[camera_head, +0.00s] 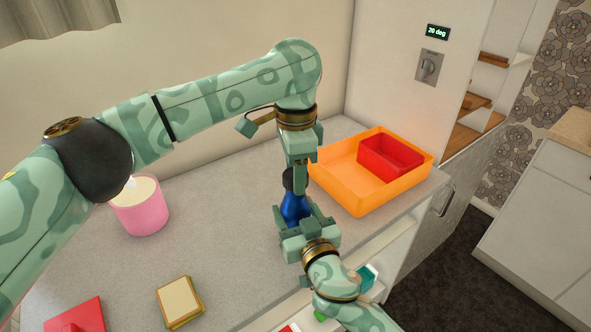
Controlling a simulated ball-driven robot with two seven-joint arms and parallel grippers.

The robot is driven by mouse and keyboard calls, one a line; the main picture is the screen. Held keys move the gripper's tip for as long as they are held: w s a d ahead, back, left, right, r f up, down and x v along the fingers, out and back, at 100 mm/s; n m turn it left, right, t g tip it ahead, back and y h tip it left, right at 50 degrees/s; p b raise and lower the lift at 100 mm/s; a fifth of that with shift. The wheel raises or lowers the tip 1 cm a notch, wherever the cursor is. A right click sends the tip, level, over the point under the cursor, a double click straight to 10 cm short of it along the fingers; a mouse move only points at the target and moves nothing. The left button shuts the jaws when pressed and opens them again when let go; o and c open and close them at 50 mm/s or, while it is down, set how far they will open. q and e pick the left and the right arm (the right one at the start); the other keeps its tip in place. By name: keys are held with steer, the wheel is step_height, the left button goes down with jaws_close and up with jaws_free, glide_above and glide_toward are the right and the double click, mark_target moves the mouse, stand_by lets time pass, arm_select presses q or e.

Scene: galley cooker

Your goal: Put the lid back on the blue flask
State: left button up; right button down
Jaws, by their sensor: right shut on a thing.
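The blue flask (292,208) stands upright near the middle of the grey worktop, partly covered by my grippers. A dark, rounded piece (288,180) shows at its top, beside my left gripper's fingers; I cannot tell whether it is the lid seated on the neck or held just over it. My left gripper (299,178) points straight down at the flask's top, and its fingertips overlap this dark piece in the picture. Its jaw gap is not clear. My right gripper (296,214) comes from the front and is shut on the flask's body.
An orange tray (355,194) holding a red box (391,157) stands close right of the grippers. A pink mug (141,210) is at left. Worktop between mug and flask is clear.

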arm_select(q)
steer(key=o, duration=0.3)
step_height(320, 180, up, 12)
stand_by(0.5)
arm_select(e)
steer(key=shift+c, duration=1.9)
jaws_free()
